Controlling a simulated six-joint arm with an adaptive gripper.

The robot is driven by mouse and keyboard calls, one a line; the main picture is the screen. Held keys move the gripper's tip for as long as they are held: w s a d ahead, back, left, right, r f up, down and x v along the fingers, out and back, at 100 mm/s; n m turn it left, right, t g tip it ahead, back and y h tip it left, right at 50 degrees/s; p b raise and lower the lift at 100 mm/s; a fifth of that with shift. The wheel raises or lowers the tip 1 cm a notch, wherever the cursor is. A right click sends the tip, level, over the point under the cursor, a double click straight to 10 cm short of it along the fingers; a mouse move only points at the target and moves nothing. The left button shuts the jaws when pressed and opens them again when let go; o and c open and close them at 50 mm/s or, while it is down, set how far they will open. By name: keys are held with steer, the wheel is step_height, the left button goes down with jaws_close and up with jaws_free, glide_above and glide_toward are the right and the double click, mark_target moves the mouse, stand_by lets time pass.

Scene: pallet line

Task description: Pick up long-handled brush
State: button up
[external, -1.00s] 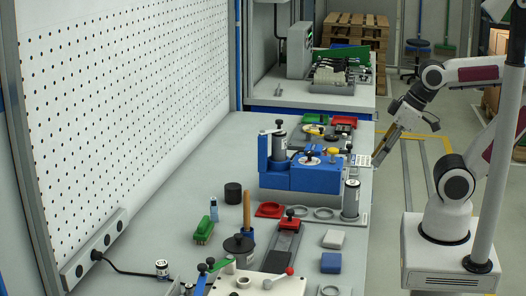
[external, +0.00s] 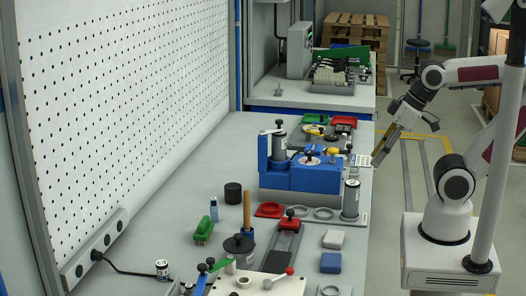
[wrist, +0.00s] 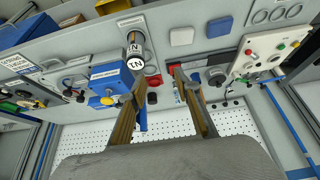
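A tall, slim wooden handle (external: 246,211) stands upright on the bench with a blue part at its foot; it looks like the long-handled brush, but its bristles cannot be made out. A short green brush (external: 203,230) lies to its left. My gripper (external: 378,161) is at the bench's right edge, well above and away from the handle, pointing down and left. In the wrist view my gripper (wrist: 159,76) has its two fingers spread, with nothing held between them. I cannot clearly pick out the wooden handle in the wrist view.
A blue fixture (external: 305,177) stands on the bench between my gripper and the back wall. A pegboard (external: 120,110) borders the left.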

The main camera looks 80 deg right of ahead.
steer(key=w+d+r+n+t+h, duration=0.1)
steer(key=w+d+r+t, duration=0.15)
steer(key=w, duration=0.55)
steer(key=w+d+r+n+t+h, duration=0.1)
steer(key=w+d+r, duration=0.15)
steer(key=w, duration=0.65)
steer(key=w+d+r+n+t, duration=0.1)
steer(key=w+d+r+t, duration=0.15)
steer(key=w, duration=0.55)
steer(key=w+a+f+n+t+y, duration=0.1)
steer(key=w+a+f+n+y, duration=0.1)
steer(key=w, duration=0.3)
steer(key=w+a+f+n+y, duration=0.2)
steer(key=w, duration=0.4)
steer(key=n+g+y, duration=0.7)
steer(key=g+y, duration=0.1)
steer(key=y, duration=0.3)
glide_toward(246, 196)
steer(key=f, duration=0.1)
steer(key=a+f, duration=0.1)
steer(key=f, duration=0.3)
steer(key=shift+a+f, duration=0.25)
steer(key=shift+a, duration=0.05)
steer(key=shift+w+a+f+m+t, duration=0.15)
steer(key=shift+w+a+f+t, duration=0.1)
steer(key=shift+a, duration=0.25)
steer(key=shift+w+a+f+m+t, duration=0.15)
steer(key=shift+w+a+f, duration=0.15)
steer(key=shift+a, duration=0.25)
